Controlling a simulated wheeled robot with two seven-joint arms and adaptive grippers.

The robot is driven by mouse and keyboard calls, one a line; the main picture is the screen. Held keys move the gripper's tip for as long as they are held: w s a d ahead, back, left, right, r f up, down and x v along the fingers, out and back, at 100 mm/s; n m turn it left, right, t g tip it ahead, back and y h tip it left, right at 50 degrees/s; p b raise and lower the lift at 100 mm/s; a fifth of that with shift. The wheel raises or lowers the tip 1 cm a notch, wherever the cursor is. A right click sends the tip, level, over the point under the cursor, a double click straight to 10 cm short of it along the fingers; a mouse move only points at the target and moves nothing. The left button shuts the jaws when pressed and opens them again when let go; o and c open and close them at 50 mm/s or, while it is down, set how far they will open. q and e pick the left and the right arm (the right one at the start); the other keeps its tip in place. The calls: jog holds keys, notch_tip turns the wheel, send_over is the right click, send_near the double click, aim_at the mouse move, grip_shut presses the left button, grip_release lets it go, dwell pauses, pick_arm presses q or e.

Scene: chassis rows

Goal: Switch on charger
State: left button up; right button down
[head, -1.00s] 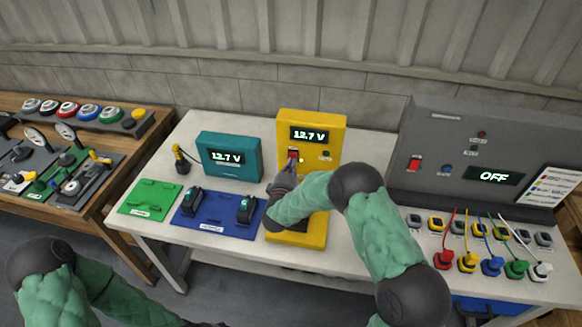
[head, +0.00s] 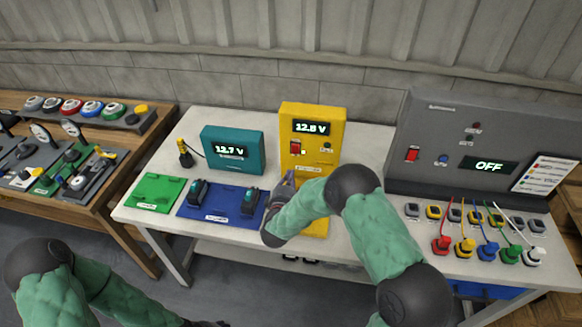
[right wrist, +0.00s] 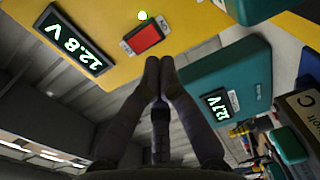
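The yellow charger (head: 314,120) stands on the white bench, its display (head: 312,127) reading 12.8 V. Its red rocker switch (head: 296,147) is on the front face, with a small bright light beside it. In the right wrist view the red switch (right wrist: 143,38) is just beyond my fingertips, with a gap between. My right gripper (right wrist: 158,62) has its fingertips together, with nothing between them. In the head view this gripper (head: 288,180) is below the switch, partly hidden by my forearm. My left arm is low at left; its gripper is mostly cut off at the bottom edge.
A teal meter box (head: 233,150) reading 12.7 V stands left of the charger.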

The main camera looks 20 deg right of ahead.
jog(key=v, duration=0.5)
jog(key=shift+s+a+f+p, duration=0.2)
jog(key=shift+s+f+p, duration=0.05)
jog(key=shift+f+p, duration=0.1)
